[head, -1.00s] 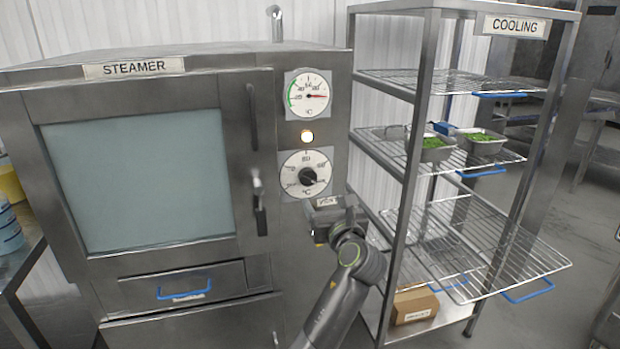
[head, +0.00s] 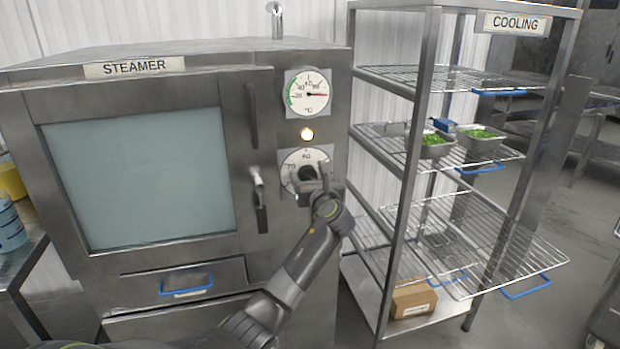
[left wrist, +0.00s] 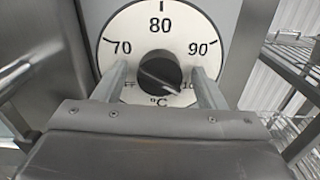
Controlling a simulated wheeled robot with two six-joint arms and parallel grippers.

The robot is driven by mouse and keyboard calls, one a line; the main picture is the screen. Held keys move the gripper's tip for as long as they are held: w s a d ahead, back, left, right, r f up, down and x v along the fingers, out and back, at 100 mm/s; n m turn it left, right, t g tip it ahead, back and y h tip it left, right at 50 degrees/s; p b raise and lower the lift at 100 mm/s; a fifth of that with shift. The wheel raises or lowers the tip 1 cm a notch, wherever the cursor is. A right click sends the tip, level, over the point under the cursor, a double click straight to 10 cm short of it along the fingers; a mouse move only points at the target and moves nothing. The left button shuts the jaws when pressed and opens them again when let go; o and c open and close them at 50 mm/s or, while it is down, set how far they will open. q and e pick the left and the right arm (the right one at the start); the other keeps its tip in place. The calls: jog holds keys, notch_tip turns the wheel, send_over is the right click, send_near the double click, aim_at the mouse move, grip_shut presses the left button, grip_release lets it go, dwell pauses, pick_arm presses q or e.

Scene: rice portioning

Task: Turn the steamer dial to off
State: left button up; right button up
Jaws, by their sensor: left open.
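The steamer (head: 200,62) stands at the left in the head view. Its dial (head: 296,158) is a white plate with a black knob (head: 305,180), partly hidden by my left gripper (head: 316,178). In the left wrist view the dial plate (left wrist: 160,40) reads 70, 80 and 90; lower marks are partly covered. The knob (left wrist: 159,73) has a pale line slanting down to the right. My left gripper (left wrist: 162,78) is open, with one finger on each side of the knob and visible gaps between. My right gripper is not in view.
A gauge (head: 308,94) with a red needle sits above a lit lamp (head: 307,134). The door handle (head: 259,200) is close left of the dial. The cooling rack (head: 425,120), with wire shelves and trays of green food (head: 483,138), stands at the right.

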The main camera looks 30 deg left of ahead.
pick_arm(q)
jog(key=c, duration=1)
